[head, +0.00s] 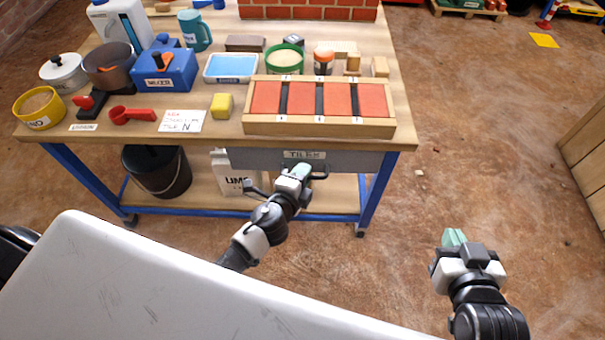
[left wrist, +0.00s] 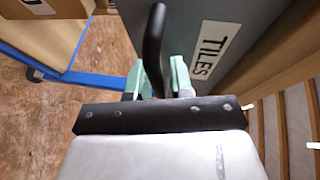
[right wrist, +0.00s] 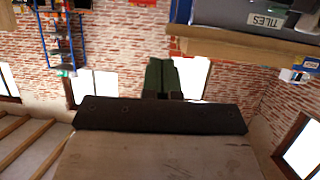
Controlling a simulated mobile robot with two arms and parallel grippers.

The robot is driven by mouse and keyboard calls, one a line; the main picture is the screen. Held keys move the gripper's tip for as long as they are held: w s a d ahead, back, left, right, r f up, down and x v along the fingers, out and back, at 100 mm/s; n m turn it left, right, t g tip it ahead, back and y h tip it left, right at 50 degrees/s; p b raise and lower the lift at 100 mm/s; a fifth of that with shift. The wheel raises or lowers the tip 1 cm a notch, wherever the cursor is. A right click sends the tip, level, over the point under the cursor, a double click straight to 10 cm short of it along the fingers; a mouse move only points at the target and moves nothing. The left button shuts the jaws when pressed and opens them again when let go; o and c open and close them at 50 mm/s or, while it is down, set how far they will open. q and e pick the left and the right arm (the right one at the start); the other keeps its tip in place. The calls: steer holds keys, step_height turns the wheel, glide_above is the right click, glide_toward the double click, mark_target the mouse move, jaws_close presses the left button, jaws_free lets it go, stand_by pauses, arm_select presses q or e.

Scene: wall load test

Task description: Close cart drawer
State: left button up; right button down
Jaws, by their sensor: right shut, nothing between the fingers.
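The grey cart drawer (head: 250,160) with a "TILES" label sits under the wooden cart top, its front close below the top's edge. I cannot tell exactly how far out it is. Its dark bar handle (left wrist: 154,35) also shows at its right end in the head view (head: 320,173). My left gripper (head: 300,172) is at the handle; in the left wrist view its green fingers (left wrist: 157,78) lie on both sides of the bar, close against it. My right gripper (head: 453,238) is shut and empty, away to the right of the cart; its fingers show in the right wrist view (right wrist: 164,75).
The cart top (head: 225,128) carries a tile tray (head: 255,128), a blue box (head: 165,70), a yellow block (head: 222,105) and other items. A black bucket (head: 157,170) and white bag (head: 228,172) stand on the lower shelf. Floor right of the cart is clear.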

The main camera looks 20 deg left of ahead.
arm_select(q)
steer(key=v, duration=1)
steer(key=shift+s, duration=0.4)
arm_select(e)
steer(key=shift+s+f, duration=0.1)
steer(key=shift+f, duration=0.05)
steer(key=shift+d, duration=0.1)
